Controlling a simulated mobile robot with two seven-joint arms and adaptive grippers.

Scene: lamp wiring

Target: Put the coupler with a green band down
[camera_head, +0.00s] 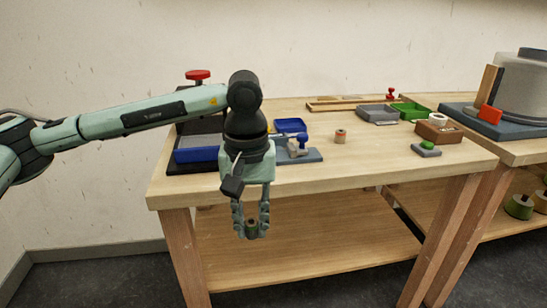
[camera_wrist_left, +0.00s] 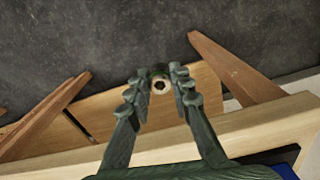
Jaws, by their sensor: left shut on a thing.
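My left gripper (camera_head: 251,232) points down in front of the workbench's front edge. It is shut on a small coupler (camera_head: 251,227), which looks dark green and brown. In the left wrist view the coupler (camera_wrist_left: 160,86) sits between the two fingertips, its pale end with a dark hole facing the camera and dark green showing at its side. Another coupler (camera_head: 340,136), tan with a reddish band, stands upright on the workbench top (camera_head: 390,155), apart from the gripper. My right gripper is not in view.
A blue bin (camera_head: 197,155) and a blue-grey fixture (camera_head: 303,156) stand behind the gripper. Grey (camera_head: 377,114) and green (camera_head: 409,111) trays, a brown box (camera_head: 438,131) and a green-based button (camera_head: 426,149) are farther right. The front middle of the top is clear.

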